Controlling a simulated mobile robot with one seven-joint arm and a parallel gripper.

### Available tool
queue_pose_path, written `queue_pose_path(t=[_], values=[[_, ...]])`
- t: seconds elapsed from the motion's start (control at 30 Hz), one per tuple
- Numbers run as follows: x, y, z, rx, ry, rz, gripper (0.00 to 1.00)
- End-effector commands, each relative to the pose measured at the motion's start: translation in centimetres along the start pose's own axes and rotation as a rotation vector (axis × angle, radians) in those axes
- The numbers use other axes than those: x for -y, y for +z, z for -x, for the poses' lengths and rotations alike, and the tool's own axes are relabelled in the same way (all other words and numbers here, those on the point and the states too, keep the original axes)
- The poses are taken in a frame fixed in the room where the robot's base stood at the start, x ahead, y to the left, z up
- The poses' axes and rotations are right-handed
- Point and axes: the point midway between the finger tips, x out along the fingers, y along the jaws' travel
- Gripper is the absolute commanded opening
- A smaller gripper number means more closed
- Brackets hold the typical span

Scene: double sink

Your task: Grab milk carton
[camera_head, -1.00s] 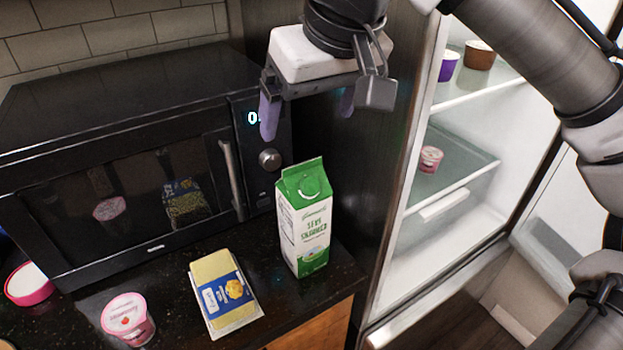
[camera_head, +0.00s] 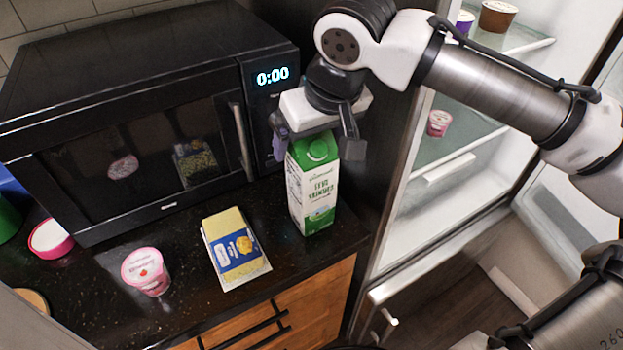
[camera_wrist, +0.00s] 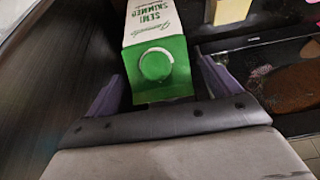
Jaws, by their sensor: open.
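The milk carton (camera_head: 313,195) is white with a green top and stands upright on the dark counter, right of the cheese pack and in front of the microwave's right end. In the wrist view the carton (camera_wrist: 157,62) shows its green top and round cap between my two purple fingers. My gripper (camera_head: 308,150) is just above and around the carton's top. In the wrist view my gripper (camera_wrist: 158,85) is open, with a gap visible beside the carton on each side.
A black microwave (camera_head: 130,130) stands behind. The counter's front edge is close.

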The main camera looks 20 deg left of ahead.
Motion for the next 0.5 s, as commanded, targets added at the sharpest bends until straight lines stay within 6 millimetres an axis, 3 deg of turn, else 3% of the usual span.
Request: queue_pose_path(t=[0.13,0.37,0.5], values=[[0.01,0.0,-1.15,0.0,0.0,0.001,0.89],[0.0,0.01,-1.28,0.0,0.0,0.001,0.88],[0.0,0.0,-1.27,0.0,0.0,0.001,0.69]])
